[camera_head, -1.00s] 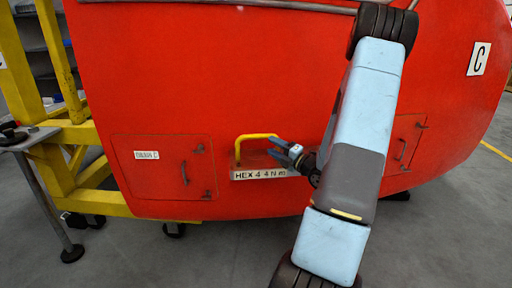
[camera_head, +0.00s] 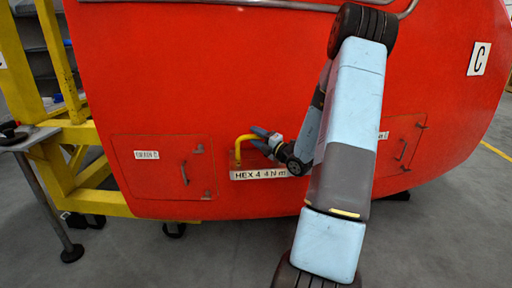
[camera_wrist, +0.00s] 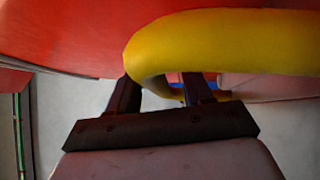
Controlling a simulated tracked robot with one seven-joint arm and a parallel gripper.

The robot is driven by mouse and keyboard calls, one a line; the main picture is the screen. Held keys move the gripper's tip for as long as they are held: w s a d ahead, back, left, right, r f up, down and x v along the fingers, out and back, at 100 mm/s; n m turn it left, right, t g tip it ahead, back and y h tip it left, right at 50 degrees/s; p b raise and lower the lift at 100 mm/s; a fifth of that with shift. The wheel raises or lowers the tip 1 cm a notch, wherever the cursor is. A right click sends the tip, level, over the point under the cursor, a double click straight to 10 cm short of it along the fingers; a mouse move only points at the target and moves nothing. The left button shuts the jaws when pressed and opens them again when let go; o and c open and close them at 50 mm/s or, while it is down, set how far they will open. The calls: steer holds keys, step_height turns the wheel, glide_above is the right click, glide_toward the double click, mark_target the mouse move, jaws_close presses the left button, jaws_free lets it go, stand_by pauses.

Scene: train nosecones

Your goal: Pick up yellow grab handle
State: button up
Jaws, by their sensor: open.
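The yellow grab handle (camera_head: 240,146) is a bent bar fixed to the red nosecone (camera_head: 250,90), above a white "HEX 4 4 Nm" label. My gripper (camera_head: 256,137) is at the handle's right part and hides some of it in the head view. In the wrist view the handle (camera_wrist: 220,42) is large and close, crossing the upper right and curving down at its left end. My gripper's two dark fingers (camera_wrist: 158,92) point up toward it, open, with the bar's curved end seen between and in front of them. I cannot tell whether they touch it.
A hatch (camera_head: 165,168) with a small handle lies left on the red panel, and another hatch (camera_head: 400,145) lies right, partly behind my arm. A yellow frame (camera_head: 75,165) and a grey stand (camera_head: 30,142) stand at the left. The grey floor in front is clear.

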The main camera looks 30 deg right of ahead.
jaws_close()
stand_by(0.3)
stand_by(0.4)
